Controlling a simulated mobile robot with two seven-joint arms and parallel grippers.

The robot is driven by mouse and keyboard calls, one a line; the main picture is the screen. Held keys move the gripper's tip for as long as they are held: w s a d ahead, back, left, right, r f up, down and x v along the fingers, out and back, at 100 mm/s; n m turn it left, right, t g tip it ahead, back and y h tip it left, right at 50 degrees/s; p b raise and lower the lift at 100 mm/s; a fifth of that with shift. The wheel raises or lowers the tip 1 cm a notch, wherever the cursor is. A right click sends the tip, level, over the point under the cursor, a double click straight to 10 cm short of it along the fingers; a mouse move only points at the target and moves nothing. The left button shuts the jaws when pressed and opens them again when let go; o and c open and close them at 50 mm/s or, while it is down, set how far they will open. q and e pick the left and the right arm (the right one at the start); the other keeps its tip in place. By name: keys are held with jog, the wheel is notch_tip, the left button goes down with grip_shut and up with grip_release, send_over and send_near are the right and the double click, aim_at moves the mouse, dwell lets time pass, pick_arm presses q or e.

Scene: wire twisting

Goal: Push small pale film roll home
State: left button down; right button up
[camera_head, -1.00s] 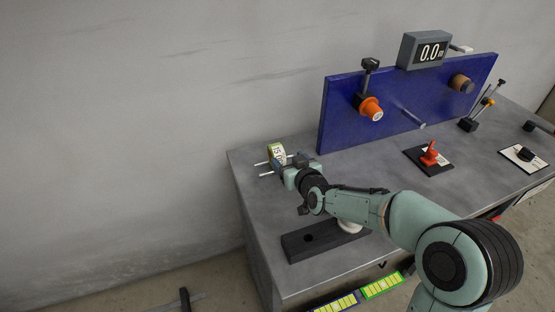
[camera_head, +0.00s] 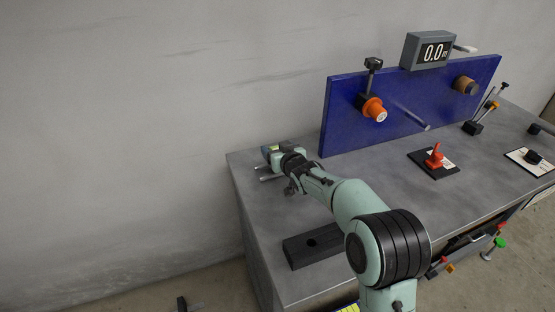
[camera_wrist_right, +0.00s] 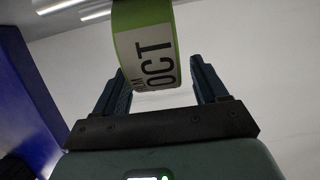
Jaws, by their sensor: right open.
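I cannot tell for sure which thing is the small pale film roll. A tan roll (camera_head: 463,85) sits on the blue panel's right side. An orange roll (camera_head: 373,109) with a white face sticks out from its left side. My right gripper (camera_head: 267,164) is at the table's far left corner, away from the panel. In the right wrist view its open fingers stand on either side of a green-edged piece with a white "OCT" label (camera_wrist_right: 150,60); contact is unclear. In the head view my gripper mostly hides that piece. My left gripper is not in view.
The blue panel (camera_head: 340,115) carries a bare rod (camera_head: 412,118) and a grey display (camera_head: 428,50) reading 0.0. A black block (camera_head: 304,250) with a hole lies at the front, partly behind my arm. A red-handled device (camera_head: 435,158) stands right of centre.

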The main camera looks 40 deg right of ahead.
jog(key=c, duration=1.1)
jog(key=shift+r, duration=0.1)
